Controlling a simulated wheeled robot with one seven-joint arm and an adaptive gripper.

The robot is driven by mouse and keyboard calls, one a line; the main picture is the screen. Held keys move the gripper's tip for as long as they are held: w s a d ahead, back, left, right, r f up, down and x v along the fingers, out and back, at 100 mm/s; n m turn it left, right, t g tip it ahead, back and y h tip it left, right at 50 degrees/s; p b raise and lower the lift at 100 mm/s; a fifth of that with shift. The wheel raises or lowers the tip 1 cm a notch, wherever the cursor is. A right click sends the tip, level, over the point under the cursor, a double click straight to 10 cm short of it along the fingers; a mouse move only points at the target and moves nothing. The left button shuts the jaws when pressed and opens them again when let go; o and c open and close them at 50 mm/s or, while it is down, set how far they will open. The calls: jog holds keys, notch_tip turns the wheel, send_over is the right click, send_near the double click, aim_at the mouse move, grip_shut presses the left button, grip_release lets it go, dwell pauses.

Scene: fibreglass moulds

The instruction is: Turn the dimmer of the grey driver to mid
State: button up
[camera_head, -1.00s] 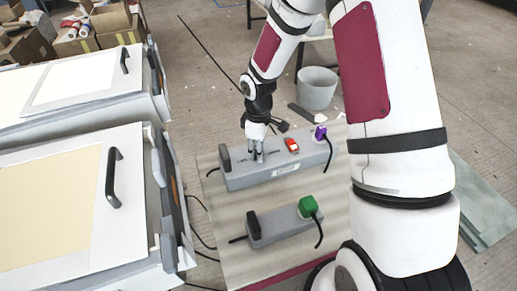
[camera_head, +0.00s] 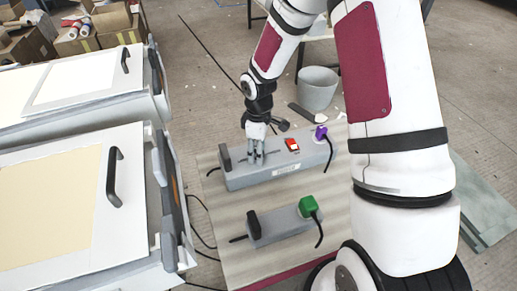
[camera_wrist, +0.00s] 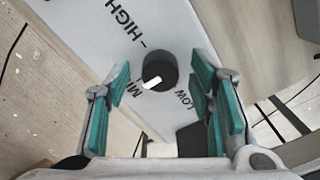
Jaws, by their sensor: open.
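The grey driver (camera_head: 275,172) is the longer grey box on the board in the head view, with a red switch (camera_head: 292,145) and a purple plug (camera_head: 321,132). My gripper (camera_head: 257,157) points down at its left part. In the wrist view, the dark round dimmer knob (camera_wrist: 160,66) lies between the open teal-padded fingers of my gripper (camera_wrist: 161,85), with a gap visible on each side. Its white pointer mark (camera_wrist: 152,83) points down-left, towards the partly covered MID label (camera_wrist: 132,95). The labels HIGH (camera_wrist: 127,20) and LOW (camera_wrist: 182,99) also show.
A shorter grey box (camera_head: 278,228) with a green plug (camera_head: 308,206) lies in front on the same board (camera_head: 225,250). Moulds with black handles (camera_head: 113,178) stand at left. A grey bucket (camera_head: 317,88) stands behind. Dark cables run over the floor.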

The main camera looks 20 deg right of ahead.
notch_tip(320, 180, up, 12)
dwell(0.5)
dwell(0.3)
jog(key=s+d+r+m+t+h+p, duration=0.15)
jog(key=s+r+m, duration=0.35)
jog(key=s+r, duration=1)
jog(key=s+r+m+t+p, duration=0.1)
jog(key=s+r+m, duration=0.2)
jog(key=s, duration=0.4)
jog(key=s+a+r+m+t+y+p, duration=0.1)
jog(key=s+r+m, duration=0.2)
jog(key=s, duration=0.3)
jog(key=shift+s+r+t, duration=0.35)
jog(key=shift+s+r, duration=0.05)
jog(key=shift+r, duration=0.4)
jog(key=shift+y, duration=0.25)
